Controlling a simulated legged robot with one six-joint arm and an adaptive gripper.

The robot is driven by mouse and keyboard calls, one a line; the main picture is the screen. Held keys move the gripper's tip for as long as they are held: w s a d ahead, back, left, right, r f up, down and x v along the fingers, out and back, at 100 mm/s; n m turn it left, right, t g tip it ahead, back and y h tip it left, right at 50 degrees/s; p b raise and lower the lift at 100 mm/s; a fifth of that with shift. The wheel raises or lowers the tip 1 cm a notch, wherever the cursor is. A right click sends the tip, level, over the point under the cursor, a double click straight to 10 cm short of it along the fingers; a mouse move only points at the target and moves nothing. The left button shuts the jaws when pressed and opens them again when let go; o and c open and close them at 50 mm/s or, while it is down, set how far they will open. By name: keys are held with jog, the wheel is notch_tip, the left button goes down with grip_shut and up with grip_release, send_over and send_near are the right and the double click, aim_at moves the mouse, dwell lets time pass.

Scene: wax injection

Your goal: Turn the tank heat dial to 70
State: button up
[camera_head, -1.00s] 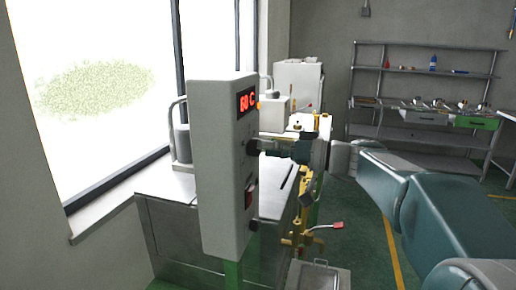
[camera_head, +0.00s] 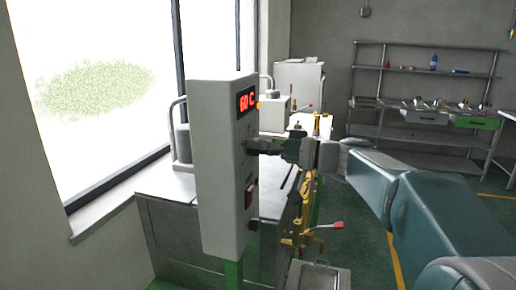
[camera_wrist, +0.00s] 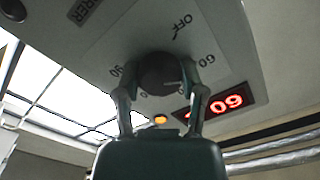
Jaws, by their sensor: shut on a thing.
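A grey control box (camera_head: 222,165) stands on a green post. Its red display (camera_head: 246,99) reads 60 C. In the wrist view the display (camera_wrist: 220,105) is upside down. The dark round tank heat dial (camera_wrist: 158,74) sits on the panel, with OFF, 60 and 90 among the marks printed around it. A light pointer line shows at the dial's right side. My gripper (camera_head: 262,146) reaches the panel from the right, and its fingers close on the dial from both sides. In the head view the dial is mostly hidden by the fingers.
An orange lamp (camera_wrist: 160,119) is beside the display. A red switch (camera_head: 250,194) and a lower black knob (camera_head: 254,224) are below the dial. A metal bench (camera_head: 165,220) stands behind the box. Yellow clamp equipment with a red-tipped lever (camera_head: 336,225) is below my arm.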

jog(key=shift+f+m, duration=0.1)
jog(key=shift+m, duration=0.3)
jog(key=m, duration=0.5)
jog(key=shift+m, duration=0.4)
jog(key=m, duration=0.5)
jog(key=shift+w+f, duration=0.1)
jog(key=shift+f, duration=0.1)
jog(key=o, duration=1.1)
jog(key=shift+d, duration=0.1)
jog(key=shift+o, duration=0.2)
